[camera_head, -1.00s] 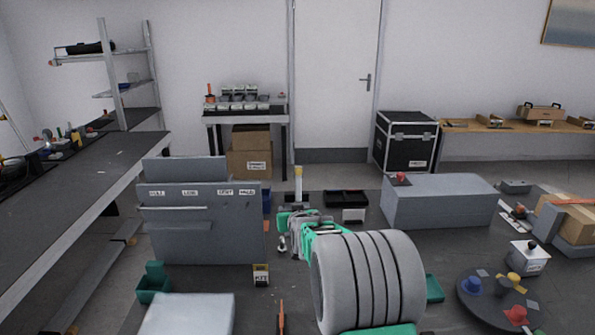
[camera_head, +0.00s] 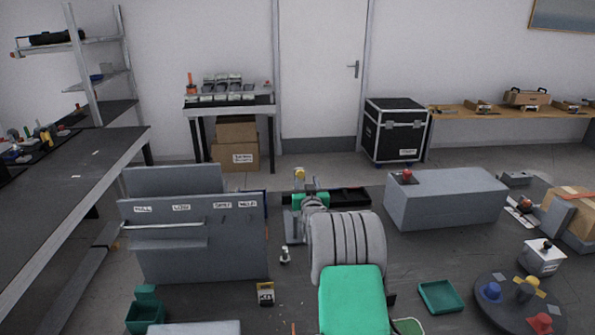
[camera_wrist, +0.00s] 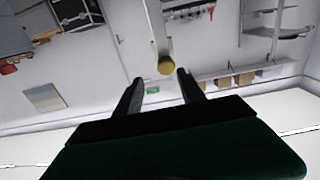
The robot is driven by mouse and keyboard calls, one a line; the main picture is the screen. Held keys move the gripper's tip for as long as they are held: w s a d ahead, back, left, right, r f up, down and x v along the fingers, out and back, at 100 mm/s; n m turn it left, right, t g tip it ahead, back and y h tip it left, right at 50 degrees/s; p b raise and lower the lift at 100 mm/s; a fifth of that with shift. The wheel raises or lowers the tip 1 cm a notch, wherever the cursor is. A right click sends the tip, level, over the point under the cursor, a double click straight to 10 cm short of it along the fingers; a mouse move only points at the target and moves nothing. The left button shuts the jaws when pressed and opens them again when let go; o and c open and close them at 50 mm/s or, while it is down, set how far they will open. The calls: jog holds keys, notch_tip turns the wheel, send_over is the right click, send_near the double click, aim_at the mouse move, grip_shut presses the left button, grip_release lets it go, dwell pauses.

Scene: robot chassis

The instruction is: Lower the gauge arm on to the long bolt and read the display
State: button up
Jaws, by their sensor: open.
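A pale upright bar with a yellow tip (camera_head: 299,174), which looks like the gauge arm, stands behind my arm in the head view. In the wrist view its yellow end (camera_wrist: 166,66) shows between and just beyond my fingertips. My gripper (camera_wrist: 160,76) is open with nothing held, one finger on each side of that end; I cannot tell whether either touches it. In the head view my arm hides most of the gripper and the gauge's lower part. A small grey bolt-like piece (camera_head: 285,255) stands on the dark bench left of my arm. I cannot make out a display.
A grey panel rack with labels (camera_head: 195,235) stands close on the left. A long grey block (camera_head: 445,200) with a red knob is on the right. A dark turntable (camera_head: 515,310) with coloured pieces and a green tray (camera_head: 440,297) are at the front right.

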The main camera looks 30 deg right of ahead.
aim_at(301, 174)
jog(key=x, duration=0.2)
jog(key=p+x, duration=0.1)
jog(key=x, duration=0.1)
jog(key=a+x, duration=0.1)
jog(key=shift+w, duration=0.65)
jog(key=shift+w+d, duration=0.25)
jog(key=shift+w, duration=0.1)
jog(key=shift+c, duration=0.6)
grip_shut()
